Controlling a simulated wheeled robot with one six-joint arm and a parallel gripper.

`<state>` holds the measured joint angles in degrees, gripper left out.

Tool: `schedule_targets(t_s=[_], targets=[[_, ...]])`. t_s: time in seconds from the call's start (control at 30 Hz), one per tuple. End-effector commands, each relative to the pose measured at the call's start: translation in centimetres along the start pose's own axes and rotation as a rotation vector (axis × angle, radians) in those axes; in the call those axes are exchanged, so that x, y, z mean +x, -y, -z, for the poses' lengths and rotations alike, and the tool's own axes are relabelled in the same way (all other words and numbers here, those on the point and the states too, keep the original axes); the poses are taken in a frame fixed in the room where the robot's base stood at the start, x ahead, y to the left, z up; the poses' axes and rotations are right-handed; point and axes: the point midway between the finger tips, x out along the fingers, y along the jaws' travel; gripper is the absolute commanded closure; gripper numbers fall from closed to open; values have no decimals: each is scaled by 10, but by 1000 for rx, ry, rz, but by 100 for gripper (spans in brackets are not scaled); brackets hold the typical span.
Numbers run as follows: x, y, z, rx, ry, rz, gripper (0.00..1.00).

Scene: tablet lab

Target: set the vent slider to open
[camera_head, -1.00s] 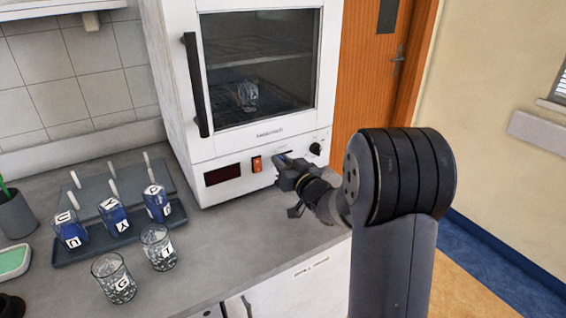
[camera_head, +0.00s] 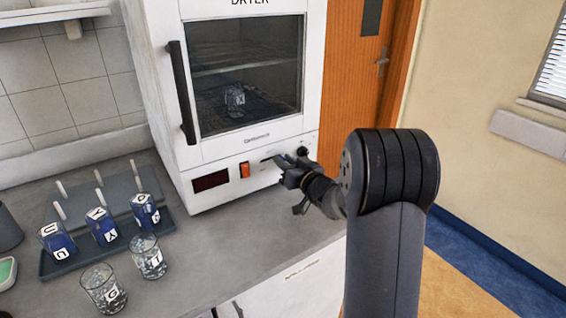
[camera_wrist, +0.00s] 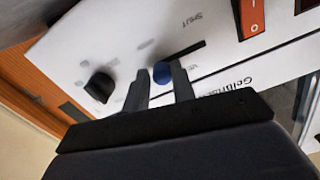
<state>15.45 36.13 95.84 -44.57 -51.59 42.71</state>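The vent slider's blue knob (camera_wrist: 162,73) shows in the wrist view between my two fingertips. A dark slot (camera_wrist: 195,49) runs from beside the knob toward the "SHUT" print, and the knob stands at the slot's end away from that print. My gripper (camera_wrist: 161,84) has its fingers on both sides of the knob, with little or no gap. In the head view my gripper (camera_head: 282,166) is at the dryer's front panel, right of the red switch, and hides the knob.
The white dryer (camera_head: 235,148) stands on the grey counter (camera_head: 225,255). A black dial (camera_wrist: 99,87) and an orange-red switch (camera_wrist: 251,16) flank the slider. A tray (camera_head: 62,262) with blue lettered vessels and two glass beakers (camera_head: 148,257) stand at the left.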

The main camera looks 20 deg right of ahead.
Motion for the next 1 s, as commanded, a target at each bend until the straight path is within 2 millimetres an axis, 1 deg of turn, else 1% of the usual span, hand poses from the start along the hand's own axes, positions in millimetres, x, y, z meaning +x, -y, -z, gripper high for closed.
schedule_targets(t_s=[0.03, 0.2, 0.43, 0.53, 0.67, 0.9, 1.0], targets=[[0, -1, 1, 0, -2, -2, 73], [0, 0, 1, 0, -2, -1, 59], [-1, 0, 0, 0, -1, 1, 59], [-6, 0, 0, 0, -1, 0, 59], [-25, -1, 0, 0, -1, -2, 59], [-75, -2, 0, 0, -2, -4, 59], [-91, -2, 0, 0, -1, -4, 59]])
